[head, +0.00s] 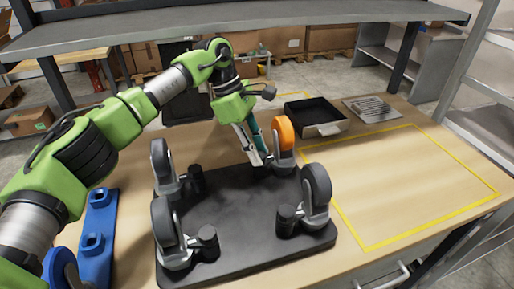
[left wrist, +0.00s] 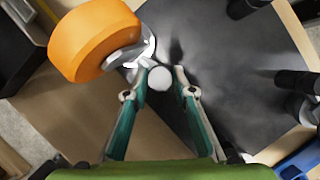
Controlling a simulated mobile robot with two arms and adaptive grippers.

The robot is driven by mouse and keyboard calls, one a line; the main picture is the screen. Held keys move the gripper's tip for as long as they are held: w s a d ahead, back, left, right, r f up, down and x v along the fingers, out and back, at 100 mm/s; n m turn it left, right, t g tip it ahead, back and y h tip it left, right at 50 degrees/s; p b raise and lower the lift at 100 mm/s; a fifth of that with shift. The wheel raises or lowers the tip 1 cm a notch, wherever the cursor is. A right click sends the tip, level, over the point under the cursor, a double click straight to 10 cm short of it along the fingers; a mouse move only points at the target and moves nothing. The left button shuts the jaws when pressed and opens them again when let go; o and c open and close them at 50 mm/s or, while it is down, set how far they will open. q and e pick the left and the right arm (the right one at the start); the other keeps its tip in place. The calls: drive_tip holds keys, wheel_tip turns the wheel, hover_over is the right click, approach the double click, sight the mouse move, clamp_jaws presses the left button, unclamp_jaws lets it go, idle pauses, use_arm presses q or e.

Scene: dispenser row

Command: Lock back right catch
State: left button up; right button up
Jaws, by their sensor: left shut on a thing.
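A black base plate (head: 235,215) lies on the bench with casters standing on it. The back right caster has an orange wheel (head: 283,132), which also shows at the upper left of the left wrist view (left wrist: 95,42). My left gripper (head: 259,160) reaches down beside this caster, on its left. In the left wrist view its two fingers (left wrist: 160,80) stand on either side of a pale round knob (left wrist: 159,78), the catch beside the orange wheel, and are shut on it. The fingers partly hide the catch in the head view. My right gripper is not in view.
Casters with dark wheels stand at back left (head: 164,165), front left (head: 166,225) and front right (head: 317,186), each with a dark post. A black tray (head: 313,116) and a grey ribbed plate (head: 371,108) lie behind. The yellow-outlined area (head: 400,185) at right is clear.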

use_arm(q)
drive_tip(key=shift+w+r+m+g, duration=0.1)
drive_tip(key=shift+m+g, duration=0.2)
drive_tip(key=shift+m, duration=0.5)
drive_tip(key=shift+y, duration=0.3)
drive_tip(key=o, duration=1.1)
